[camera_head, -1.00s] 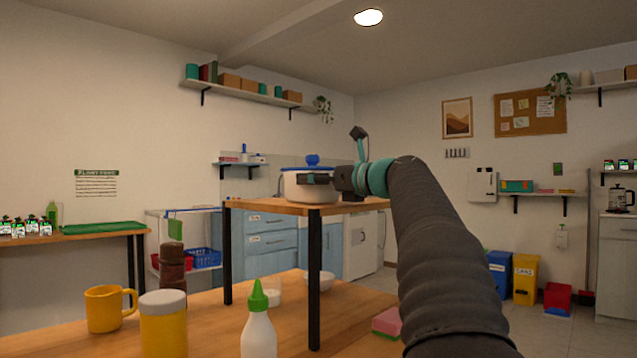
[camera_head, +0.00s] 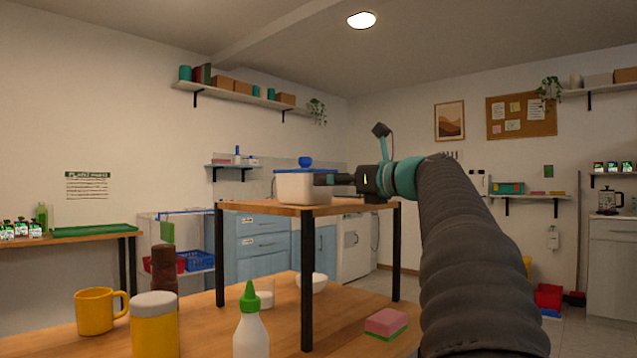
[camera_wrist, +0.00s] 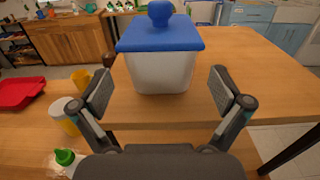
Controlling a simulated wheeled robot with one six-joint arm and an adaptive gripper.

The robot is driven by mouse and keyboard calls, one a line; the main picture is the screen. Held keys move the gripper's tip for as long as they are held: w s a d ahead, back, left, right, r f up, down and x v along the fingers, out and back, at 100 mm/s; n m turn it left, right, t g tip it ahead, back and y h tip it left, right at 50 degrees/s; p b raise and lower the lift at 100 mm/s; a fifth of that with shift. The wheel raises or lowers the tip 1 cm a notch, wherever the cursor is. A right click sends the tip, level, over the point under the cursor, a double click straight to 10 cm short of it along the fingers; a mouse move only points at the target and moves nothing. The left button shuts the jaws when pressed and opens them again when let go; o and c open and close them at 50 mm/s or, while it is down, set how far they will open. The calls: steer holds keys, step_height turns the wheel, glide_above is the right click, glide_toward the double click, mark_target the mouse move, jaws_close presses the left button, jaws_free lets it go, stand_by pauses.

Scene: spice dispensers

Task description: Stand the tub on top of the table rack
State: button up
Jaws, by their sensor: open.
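The tub (camera_head: 303,187) is white with a blue lid and a blue knob. It stands upright on the wooden top of the table rack (camera_head: 350,208), near its front edge in the head view. In the wrist view the tub (camera_wrist: 160,70) rests on the rack's top (camera_wrist: 245,75), just ahead of my gripper. My gripper (camera_wrist: 163,95) is open, with its two fingers spread to either side and the tub beyond their tips. In the head view my gripper (camera_head: 335,180) is at the tub's right side, level with its body.
Under and beside the rack stand a green-capped bottle (camera_head: 251,325), a yellow jar (camera_head: 155,325), a yellow mug (camera_head: 98,312), a brown mill (camera_head: 164,275), a bowl (camera_head: 313,280) and a sponge (camera_head: 386,322). The rack's right part is clear apart from my arm above it.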

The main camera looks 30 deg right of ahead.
steer(key=shift+v, duration=2.45)
